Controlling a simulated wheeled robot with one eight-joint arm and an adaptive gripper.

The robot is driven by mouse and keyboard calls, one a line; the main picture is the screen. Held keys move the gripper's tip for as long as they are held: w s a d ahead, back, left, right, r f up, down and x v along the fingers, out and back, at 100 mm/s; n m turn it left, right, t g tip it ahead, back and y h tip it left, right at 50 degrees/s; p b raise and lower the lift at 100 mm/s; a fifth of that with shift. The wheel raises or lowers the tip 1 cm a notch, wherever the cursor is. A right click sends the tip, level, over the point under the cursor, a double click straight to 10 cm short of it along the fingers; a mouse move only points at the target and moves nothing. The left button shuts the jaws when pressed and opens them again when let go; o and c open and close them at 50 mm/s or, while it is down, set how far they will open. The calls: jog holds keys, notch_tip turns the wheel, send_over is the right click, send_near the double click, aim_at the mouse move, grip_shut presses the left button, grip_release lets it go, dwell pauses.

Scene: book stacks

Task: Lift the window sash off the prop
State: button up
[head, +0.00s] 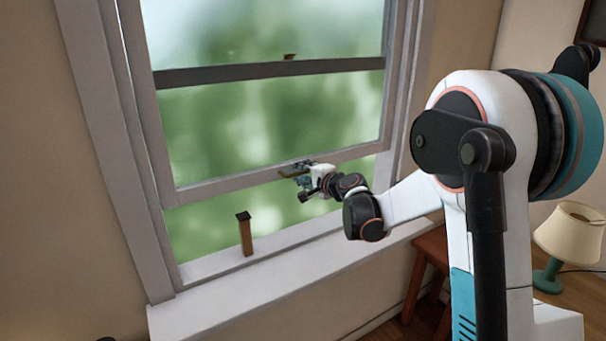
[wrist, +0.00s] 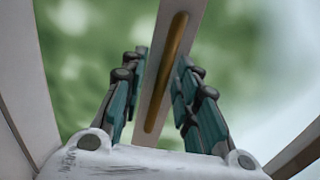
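The lower window sash (head: 225,186) is raised, with open space between its bottom rail and the sill. The prop (head: 246,236), a short wooden post with a dark cap, stands upright on the sill, left of my gripper. In the head view a gap shows between its cap and the rail above. My gripper (head: 297,171) is at the bottom rail, right of the prop, by a brass pull (head: 288,172). In the wrist view the fingers of my gripper (wrist: 162,65) are spread on either side of the brass pull (wrist: 168,70); contact is unclear.
The white sill (head: 290,265) runs below the window and is clear to the right of the prop. A small latch (head: 290,57) sits on the dark meeting rail (head: 220,74). A wooden stool (head: 432,245) and a lamp (head: 573,235) stand at the right.

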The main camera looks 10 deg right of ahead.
jog(key=v, duration=1.2)
